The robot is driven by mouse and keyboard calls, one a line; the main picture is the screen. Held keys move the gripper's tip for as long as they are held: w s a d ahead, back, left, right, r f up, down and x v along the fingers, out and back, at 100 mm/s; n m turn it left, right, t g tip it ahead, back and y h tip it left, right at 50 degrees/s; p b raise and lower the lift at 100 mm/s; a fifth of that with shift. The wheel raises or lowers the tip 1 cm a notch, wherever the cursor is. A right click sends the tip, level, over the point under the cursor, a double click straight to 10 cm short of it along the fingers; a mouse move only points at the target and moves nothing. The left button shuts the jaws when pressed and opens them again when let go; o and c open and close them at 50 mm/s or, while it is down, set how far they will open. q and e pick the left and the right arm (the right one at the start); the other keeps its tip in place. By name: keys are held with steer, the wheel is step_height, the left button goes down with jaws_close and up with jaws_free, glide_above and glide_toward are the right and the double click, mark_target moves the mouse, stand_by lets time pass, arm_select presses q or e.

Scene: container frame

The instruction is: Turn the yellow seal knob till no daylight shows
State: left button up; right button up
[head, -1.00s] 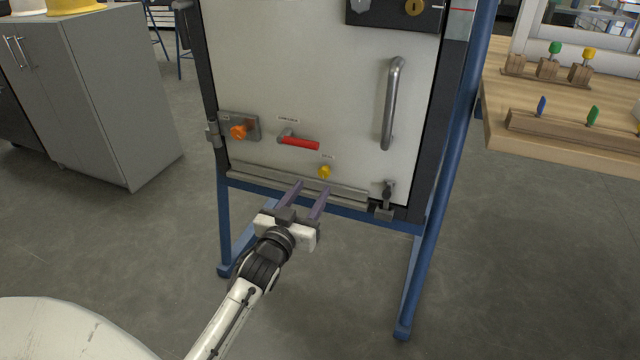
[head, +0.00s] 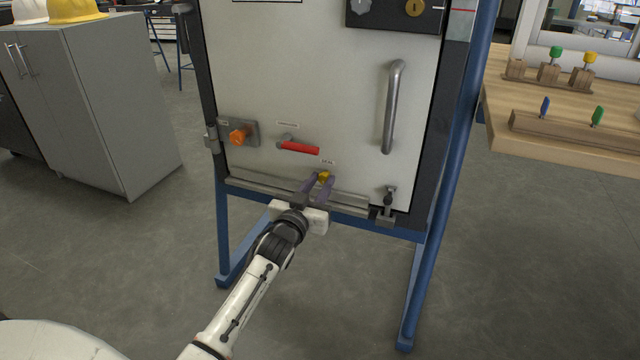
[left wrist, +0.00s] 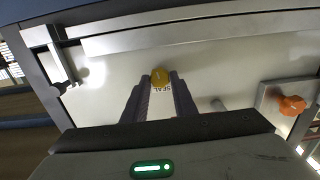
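The yellow seal knob (head: 324,176) sits low on a pale door panel, under a small label. It also shows in the left wrist view (left wrist: 160,77), beside the word SEAL. My left gripper (head: 321,178) has come up to the panel from below. Its two dark fingers lie one on each side of the knob, close against it, and in the left wrist view the gripper (left wrist: 161,80) appears shut on it. The fingers hide part of the knob in the head view. My right gripper is in neither view. I cannot make out any daylight gap around the door.
A red lever (head: 300,147) is just above the knob, and an orange knob (head: 238,136) is to its left. A metal rail (head: 250,182) runs along the panel's bottom, with a latch (head: 388,203) at right. A vertical handle (head: 393,108) stands out. Blue legs support the frame.

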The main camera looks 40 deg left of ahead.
arm_select(q)
steer(key=shift+r+m+p, duration=0.1)
steer(key=shift+m+p, duration=0.2)
steer(key=shift+p, duration=0.1)
steer(key=shift+r+m+p, duration=0.1)
steer(key=shift+m+p, duration=0.35)
steer(key=shift+m, duration=0.05)
steer(key=shift+d+f+m, duration=0.1)
steer(key=shift+f+m, duration=0.15)
steer(key=shift+m, duration=0.75)
steer(key=o, duration=0.9)
steer(key=shift+o, duration=0.6)
steer(key=shift+s+p, duration=0.35)
steer(key=shift+p, duration=0.1)
steer(key=p+v, duration=0.3)
steer(key=v, duration=0.6)
steer(key=shift+s+d, duration=0.15)
steer(key=shift+s, duration=0.1)
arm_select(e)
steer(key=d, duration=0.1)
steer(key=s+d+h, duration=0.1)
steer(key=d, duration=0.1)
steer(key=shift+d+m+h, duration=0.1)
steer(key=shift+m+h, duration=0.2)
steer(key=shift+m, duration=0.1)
